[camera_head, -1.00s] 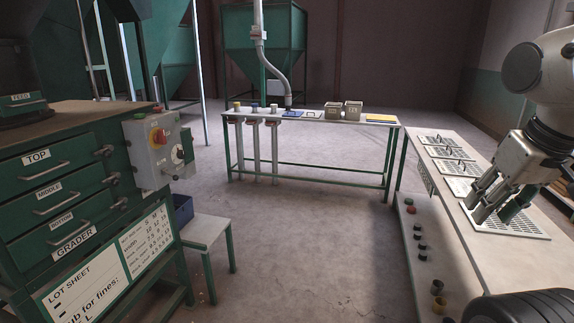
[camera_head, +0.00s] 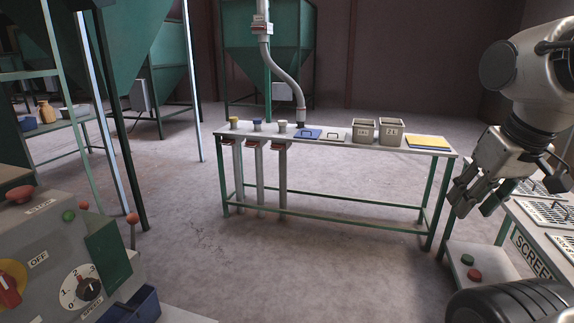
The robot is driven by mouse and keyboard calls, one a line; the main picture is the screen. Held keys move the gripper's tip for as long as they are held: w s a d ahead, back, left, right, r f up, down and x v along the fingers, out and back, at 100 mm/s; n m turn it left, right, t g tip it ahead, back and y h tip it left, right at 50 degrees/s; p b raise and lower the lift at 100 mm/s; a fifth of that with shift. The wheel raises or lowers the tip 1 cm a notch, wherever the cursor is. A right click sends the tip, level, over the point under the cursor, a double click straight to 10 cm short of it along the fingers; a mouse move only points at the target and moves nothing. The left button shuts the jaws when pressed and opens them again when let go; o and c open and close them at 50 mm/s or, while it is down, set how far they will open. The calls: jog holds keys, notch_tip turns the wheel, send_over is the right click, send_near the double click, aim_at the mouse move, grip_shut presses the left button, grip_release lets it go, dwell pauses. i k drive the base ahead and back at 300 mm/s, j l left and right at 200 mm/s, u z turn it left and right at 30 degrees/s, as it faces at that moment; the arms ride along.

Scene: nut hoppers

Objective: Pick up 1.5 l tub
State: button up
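Two grey-beige open tubs stand side by side on the far table, toward its right half. The left tub (camera_head: 364,133) has a small label that I cannot read for sure; it may be the 1.5 l tub. The right tub (camera_head: 391,133) is slightly larger and its label looks like "2 L". My gripper (camera_head: 474,203) is at the right, in front of the table's right end and well short of the tubs. Its fingers are spread, point down, and hold nothing.
The table (camera_head: 330,148) also bears small cups, a blue lidded item (camera_head: 302,134) and a yellow-topped stack (camera_head: 428,142). A control box (camera_head: 60,270) is close at left, a screen bench (camera_head: 540,225) at right. The floor between is clear.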

aim_at(364, 130)
jog(key=i+z, duration=0.15)
jog(key=i, duration=0.35)
jog(key=i+j+z, duration=0.2)
jog(key=i, duration=0.3)
jog(key=i+j+z, duration=0.15)
jog(key=i, duration=0.4)
jog(key=i+j+z, duration=0.2)
jog(key=i, duration=2)
